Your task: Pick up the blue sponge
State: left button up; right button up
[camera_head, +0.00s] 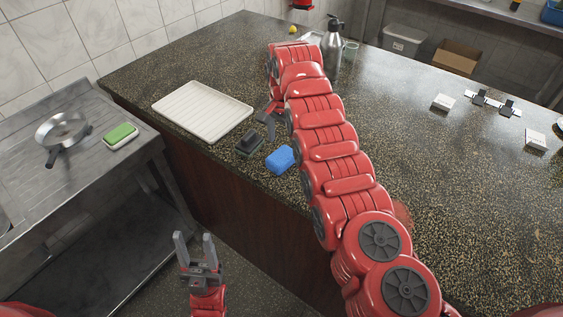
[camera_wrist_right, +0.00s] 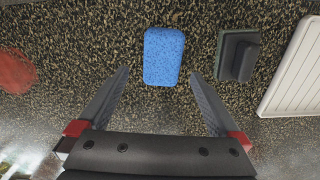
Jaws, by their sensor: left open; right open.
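The blue sponge (camera_head: 280,159) lies on the speckled counter near its front edge. In the right wrist view the sponge (camera_wrist_right: 164,57) lies flat ahead of the open fingers, roughly centred between them and not touching either. My right gripper (camera_wrist_right: 164,84) is open and empty; in the head view its fingers (camera_head: 268,119) show just beyond the sponge, partly hidden by my right arm. My left gripper (camera_head: 194,242) is open and empty, low in front of the counter with its fingers pointing up.
A dark block-shaped scrubber (camera_head: 249,144) sits close beside the sponge. A white tray (camera_head: 203,110) lies behind it to the left. A green sponge (camera_head: 120,136) and a pan (camera_head: 64,130) are on the metal side table. A steel flask (camera_head: 332,52) stands at the back.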

aim_at(282, 154)
jog(key=shift+w+f, duration=0.1)
jog(key=shift+f, duration=0.4)
jog(key=shift+f+p, duration=0.3)
jog(key=shift+p, duration=0.2)
notch_tip(282, 154, down, 4)
jog(key=shift+a+r+p, duration=0.15)
jog(key=shift+r+p, duration=0.05)
jog(key=shift+p, duration=0.55)
jog(key=shift+f, duration=0.45)
jog(key=c, duration=1.3)
